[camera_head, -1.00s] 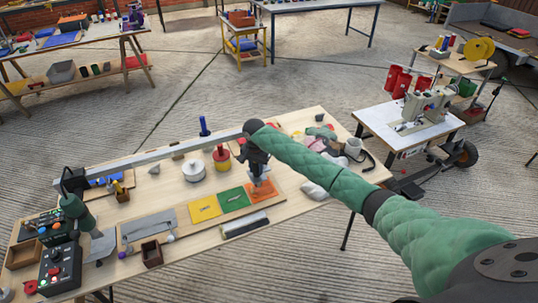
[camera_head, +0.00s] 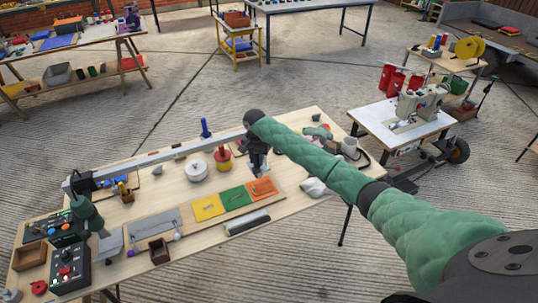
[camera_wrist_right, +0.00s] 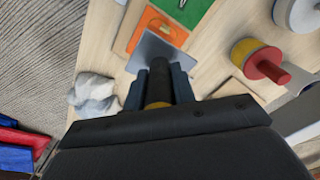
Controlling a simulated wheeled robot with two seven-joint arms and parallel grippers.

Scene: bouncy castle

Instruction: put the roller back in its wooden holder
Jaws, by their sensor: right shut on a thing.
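My right gripper (camera_head: 258,165) hangs over the worktable, behind the orange patch. It is shut on a slim tool with a dark and yellowish handle (camera_wrist_right: 157,104). A flat grey piece (camera_wrist_right: 155,52) shows past the fingertips; I cannot tell whether it belongs to the tool, or whether the tool is the roller. A small wooden block with coloured tools in it (camera_head: 127,196) stands at the left of the table; it may be the wooden holder. My left gripper is not in view.
Yellow (camera_head: 207,207), green (camera_head: 235,198) and orange (camera_head: 262,188) patches lie along the front. A red and yellow spool (camera_head: 222,160) and a white reel (camera_head: 197,171) stand left of the gripper. Control boxes (camera_head: 70,270) stand front left.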

